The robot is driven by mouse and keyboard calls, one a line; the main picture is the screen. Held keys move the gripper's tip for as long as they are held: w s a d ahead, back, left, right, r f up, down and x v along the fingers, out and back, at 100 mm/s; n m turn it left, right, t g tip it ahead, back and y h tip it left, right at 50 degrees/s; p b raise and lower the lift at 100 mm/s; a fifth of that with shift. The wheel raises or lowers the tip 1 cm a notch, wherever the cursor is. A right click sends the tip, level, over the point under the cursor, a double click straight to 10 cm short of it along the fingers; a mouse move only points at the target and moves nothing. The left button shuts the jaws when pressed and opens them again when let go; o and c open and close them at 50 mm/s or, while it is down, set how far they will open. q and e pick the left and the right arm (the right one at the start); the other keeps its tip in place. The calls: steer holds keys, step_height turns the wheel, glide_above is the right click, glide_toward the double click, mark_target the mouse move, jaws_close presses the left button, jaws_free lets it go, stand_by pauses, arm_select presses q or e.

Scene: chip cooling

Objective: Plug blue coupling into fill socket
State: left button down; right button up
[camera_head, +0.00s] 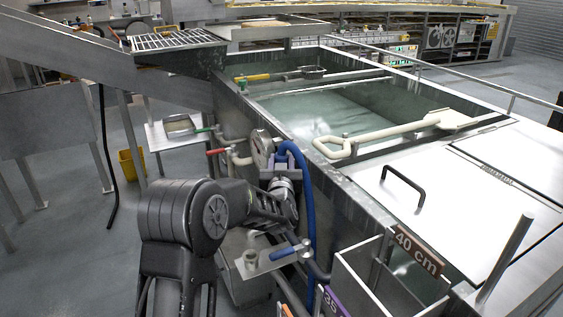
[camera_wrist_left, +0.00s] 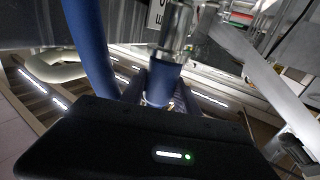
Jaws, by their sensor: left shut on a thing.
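My left gripper (camera_head: 281,172) is at the tank's near side wall, below and beside a round gauge-like fitting (camera_head: 262,148). In the left wrist view its fingers (camera_wrist_left: 158,95) are shut on the blue coupling (camera_wrist_left: 164,76). A shiny metal cylinder (camera_wrist_left: 177,28) stands in line just beyond the coupling's blue part. I cannot tell whether it is the coupling's tip or the fill socket, nor whether the two are joined. A blue hose (camera_head: 306,190) loops over beside the gripper and hangs down; it also shows in the wrist view (camera_wrist_left: 88,45). My right gripper is not in view.
A red-handled valve (camera_head: 216,152) is left of the gauge.

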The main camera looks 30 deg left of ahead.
arm_select(q)
steer(key=shift+b, duration=0.7)
stand_by(1.5)
steer(key=shift+f+b, duration=2.55)
steer(key=shift+f, duration=0.2)
steer(key=c, duration=0.8)
jaws_free()
steer(key=shift+c, duration=0.2)
steer(key=v, duration=0.7)
steer(key=shift+s+d+b, duration=0.2)
steer(key=shift+s+b, duration=0.15)
